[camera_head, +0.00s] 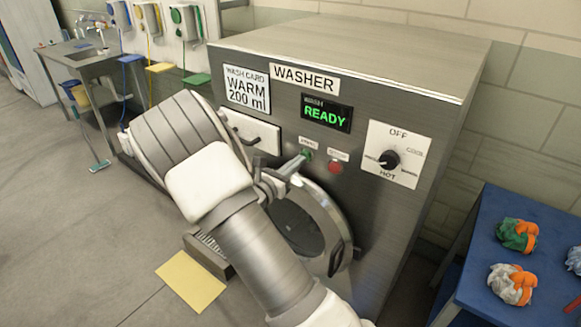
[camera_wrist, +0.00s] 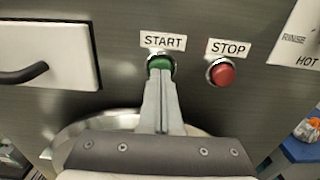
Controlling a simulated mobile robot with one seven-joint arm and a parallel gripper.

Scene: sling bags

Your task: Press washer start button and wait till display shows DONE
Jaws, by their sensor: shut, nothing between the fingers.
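The washer (camera_head: 400,75) is a grey metal cabinet with a round door (camera_head: 322,215) low on its front. Its display (camera_head: 326,113) reads READY in green. The green start button (camera_wrist: 160,63) sits under a START label in the wrist view, and it also shows in the head view (camera_head: 307,154). My gripper (camera_wrist: 160,76) is shut and empty, with its fingertips at the lower edge of the start button. I cannot tell whether they touch it. The red stop button (camera_wrist: 222,72) is just right of the fingers.
A dial (camera_head: 388,160) is at the panel's right. A drawer with a dark handle (camera_head: 250,132) is at the left, beneath a wash card reading WARM 200 ml (camera_head: 247,90). A blue table (camera_head: 480,260) with bundled bags stands at the right. A yellow mat (camera_head: 191,281) lies on the floor.

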